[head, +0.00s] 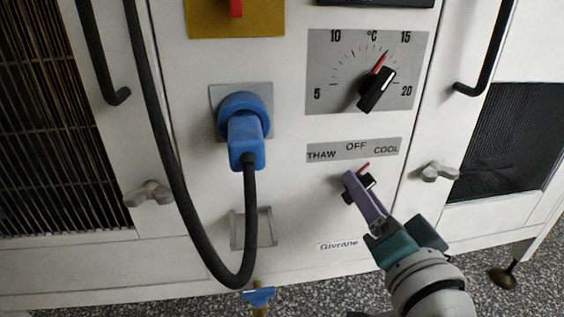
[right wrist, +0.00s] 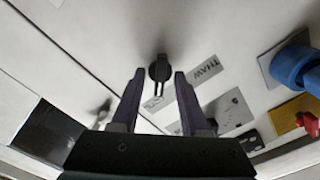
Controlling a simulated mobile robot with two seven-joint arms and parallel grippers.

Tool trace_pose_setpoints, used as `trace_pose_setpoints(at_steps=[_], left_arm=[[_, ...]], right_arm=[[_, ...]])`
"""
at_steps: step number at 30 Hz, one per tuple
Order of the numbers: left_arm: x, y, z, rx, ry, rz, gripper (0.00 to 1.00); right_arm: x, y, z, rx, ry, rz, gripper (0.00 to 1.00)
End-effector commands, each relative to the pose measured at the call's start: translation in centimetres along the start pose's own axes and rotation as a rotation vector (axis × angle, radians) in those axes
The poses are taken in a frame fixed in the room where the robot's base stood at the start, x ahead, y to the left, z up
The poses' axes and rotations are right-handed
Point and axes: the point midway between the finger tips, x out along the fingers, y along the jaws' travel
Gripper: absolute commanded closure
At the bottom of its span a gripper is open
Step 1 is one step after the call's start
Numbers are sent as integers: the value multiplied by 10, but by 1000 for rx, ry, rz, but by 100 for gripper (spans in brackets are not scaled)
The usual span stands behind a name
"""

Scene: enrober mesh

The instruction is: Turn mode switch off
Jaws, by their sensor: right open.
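The mode switch (head: 369,181) is a small black knob with a red pointer, below a grey label plate reading THAW, OFF and COOL (head: 354,150). Its red pointer tilts up and to the right, toward the COOL side. My right gripper (head: 356,183), with purple fingers, reaches the switch from the lower right and partly hides the knob. In the right wrist view its two fingers (right wrist: 159,80) are open and apart, with the black switch (right wrist: 159,66) ahead between their tips. I cannot tell whether a finger touches it. My left gripper is not in view.
A temperature dial (head: 377,90) sits above the label plate. A blue plug (head: 246,140) with a hanging black cable (head: 180,190) is to the left. Wing latches (head: 148,194) and black door handles flank the white panel. A red switch on yellow (head: 262,22) is above.

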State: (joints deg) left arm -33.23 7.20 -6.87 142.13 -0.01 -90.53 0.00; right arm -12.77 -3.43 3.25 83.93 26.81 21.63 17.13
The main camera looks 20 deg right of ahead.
Motion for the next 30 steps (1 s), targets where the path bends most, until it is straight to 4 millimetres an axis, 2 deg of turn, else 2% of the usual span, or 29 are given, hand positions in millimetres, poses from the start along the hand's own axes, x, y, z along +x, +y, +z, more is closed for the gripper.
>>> trace_pose_setpoints(at_steps=[5,17,30], left_arm=[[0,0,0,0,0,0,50],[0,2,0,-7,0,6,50],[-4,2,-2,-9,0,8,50]], right_arm=[[0,0,0,0,0,0,55],[0,0,0,0,0,0,100],[0,-1,-1,-34,0,1,100]])
